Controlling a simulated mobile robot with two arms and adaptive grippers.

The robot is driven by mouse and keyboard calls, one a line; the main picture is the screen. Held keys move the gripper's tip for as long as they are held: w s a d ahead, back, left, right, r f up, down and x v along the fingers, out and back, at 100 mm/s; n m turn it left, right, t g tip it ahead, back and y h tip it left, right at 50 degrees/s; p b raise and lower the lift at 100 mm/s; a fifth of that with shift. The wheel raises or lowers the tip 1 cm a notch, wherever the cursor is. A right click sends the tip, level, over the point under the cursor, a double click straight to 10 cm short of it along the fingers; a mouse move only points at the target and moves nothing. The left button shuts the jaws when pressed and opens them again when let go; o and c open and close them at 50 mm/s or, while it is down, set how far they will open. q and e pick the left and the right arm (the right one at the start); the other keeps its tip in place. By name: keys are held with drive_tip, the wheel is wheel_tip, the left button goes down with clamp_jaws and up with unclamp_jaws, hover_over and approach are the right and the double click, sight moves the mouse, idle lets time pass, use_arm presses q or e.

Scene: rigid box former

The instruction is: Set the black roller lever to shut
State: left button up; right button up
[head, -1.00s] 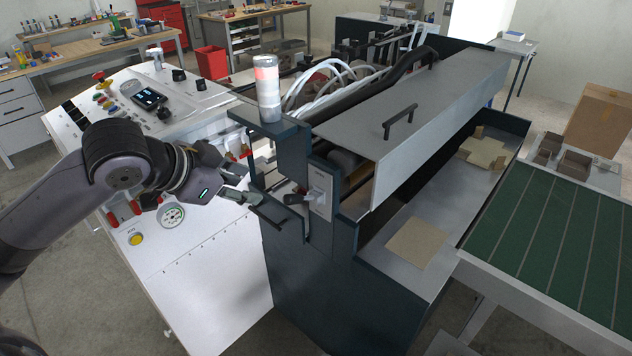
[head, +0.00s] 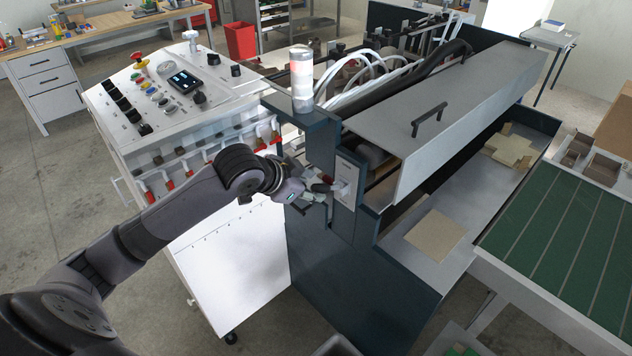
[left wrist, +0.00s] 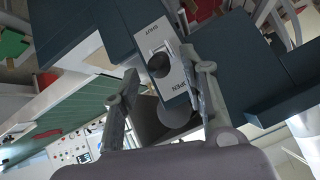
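The black roller lever (left wrist: 159,63) is on a light grey plate (left wrist: 171,71) on the dark machine. The plate has a printed word near each end; the lower one in the left wrist view appears to read OPEN. The plate also shows in the head view (head: 346,183), where the lever is mostly hidden by my left gripper (head: 320,190). In the left wrist view my left gripper (left wrist: 161,84) has its fingers apart, one on each side of the plate's lower part. I cannot tell whether a finger touches the lever. My right gripper is not in view.
A signal lamp (head: 301,80) stands on the machine just above the plate. A white control console (head: 165,100) with red-handled valves is on the left. The grey cover (head: 450,105) and a green-topped conveyor (head: 560,235) are on the right.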

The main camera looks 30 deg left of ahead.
sight(313, 187)
use_arm(q)
drive_tip(key=shift+x, duration=1.55)
clamp_jaws()
